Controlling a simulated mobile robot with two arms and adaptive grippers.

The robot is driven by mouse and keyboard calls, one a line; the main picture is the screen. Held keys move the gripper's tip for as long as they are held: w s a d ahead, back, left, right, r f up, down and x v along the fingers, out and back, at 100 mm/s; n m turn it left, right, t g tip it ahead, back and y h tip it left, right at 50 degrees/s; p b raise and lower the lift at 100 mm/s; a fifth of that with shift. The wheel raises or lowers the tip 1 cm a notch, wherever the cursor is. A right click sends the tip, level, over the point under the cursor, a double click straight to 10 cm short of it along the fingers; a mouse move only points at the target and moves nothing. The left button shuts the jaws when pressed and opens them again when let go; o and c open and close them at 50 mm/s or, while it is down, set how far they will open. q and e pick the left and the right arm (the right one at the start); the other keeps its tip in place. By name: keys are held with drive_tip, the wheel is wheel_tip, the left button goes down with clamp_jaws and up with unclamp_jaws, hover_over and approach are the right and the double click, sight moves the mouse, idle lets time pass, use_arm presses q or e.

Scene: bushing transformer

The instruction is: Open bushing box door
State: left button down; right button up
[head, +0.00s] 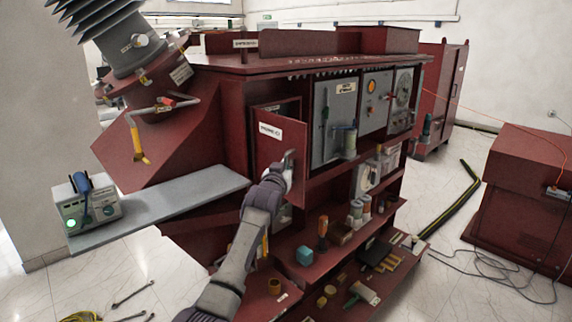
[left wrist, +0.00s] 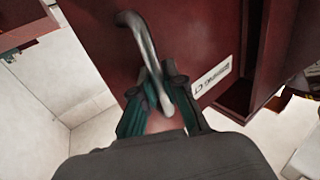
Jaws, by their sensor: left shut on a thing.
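The bushing box door (head: 277,155) is a dark red panel with a white label, on the front of the red transformer cabinet. It stands partly open, with a dark gap at the box frame (head: 276,108) behind it. My left gripper (head: 286,172) is at the door's handle. In the left wrist view the fingers (left wrist: 160,100) are shut around the curved grey metal handle (left wrist: 141,40), and the door face (left wrist: 105,40) with its label lies behind. The box interior is mostly hidden by the door. My right gripper is not in view.
A grey shelf (head: 165,205) sticks out to the left with a green-lit device (head: 88,205) on it. Grey panels (head: 335,120) with gauges are right of the door. Lower shelves (head: 320,262) hold tools and small parts. Tools and cables lie on the floor (head: 165,265).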

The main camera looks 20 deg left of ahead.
use_arm(q)
drive_tip(key=shift+s+f, duration=0.1)
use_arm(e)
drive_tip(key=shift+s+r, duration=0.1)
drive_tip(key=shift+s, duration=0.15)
use_arm(q)
drive_tip(key=shift+s, duration=0.1)
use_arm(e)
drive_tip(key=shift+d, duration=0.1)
use_arm(q)
drive_tip(key=c, duration=1.2)
unclamp_jaws()
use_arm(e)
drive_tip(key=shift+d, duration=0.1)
use_arm(q)
drive_tip(key=s+d, duration=0.2)
drive_tip(key=s, duration=1)
